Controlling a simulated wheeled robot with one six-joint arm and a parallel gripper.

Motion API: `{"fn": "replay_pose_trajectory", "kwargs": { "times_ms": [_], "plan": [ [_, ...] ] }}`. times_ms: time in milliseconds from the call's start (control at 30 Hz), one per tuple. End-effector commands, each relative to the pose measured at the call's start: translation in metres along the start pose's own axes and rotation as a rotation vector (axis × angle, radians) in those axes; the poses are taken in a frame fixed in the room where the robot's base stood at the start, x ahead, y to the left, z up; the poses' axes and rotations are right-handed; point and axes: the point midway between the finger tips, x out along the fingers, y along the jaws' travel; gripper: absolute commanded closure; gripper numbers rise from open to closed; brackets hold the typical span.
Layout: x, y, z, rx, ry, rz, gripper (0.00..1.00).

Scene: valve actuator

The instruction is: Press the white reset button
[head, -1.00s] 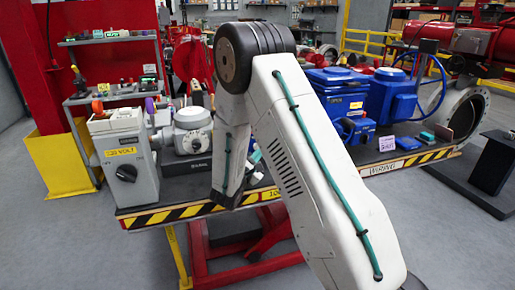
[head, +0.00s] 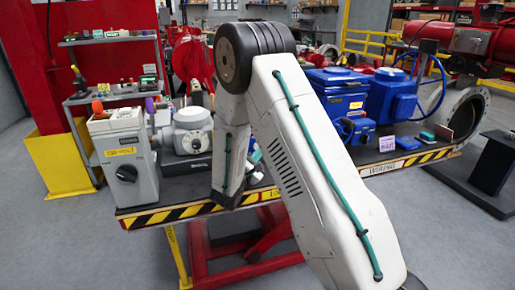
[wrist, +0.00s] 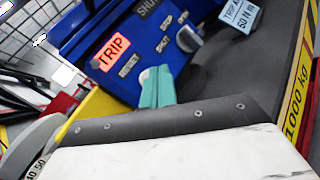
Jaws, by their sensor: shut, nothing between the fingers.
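In the wrist view, a blue control panel (wrist: 100,42) fills the upper middle. It has a lit orange TRIP sign (wrist: 111,50), several small labels and a grey knob (wrist: 188,39). One small label (wrist: 128,67), seemingly RESET, is below the TRIP sign. My gripper (wrist: 154,86), with teal fingers, is shut and empty in front of the panel, just right of that label. A small pale patch shows at the fingertips; I cannot tell whether it is the white button or part of a finger. Contact cannot be told. In the head view my arm hides most of the gripper.
A bench with a striped front edge (head: 160,216) carries a grey unit (head: 125,160) at left, a rounded grey actuator (head: 192,130), and blue units (head: 392,97) at right.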

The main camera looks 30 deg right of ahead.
Motion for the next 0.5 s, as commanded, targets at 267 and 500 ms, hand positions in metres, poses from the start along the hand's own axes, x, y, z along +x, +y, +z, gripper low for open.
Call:
{"fn": "replay_pose_trajectory", "kwargs": {
  "times_ms": [267, 500],
  "plan": [
    [0.0054, 0.0038, -0.0039, 0.0, 0.0, -0.001, 1.0],
    [0.0058, 0.0043, -0.0042, 0.0, 0.0, 0.0, 1.0]
  ]
}}
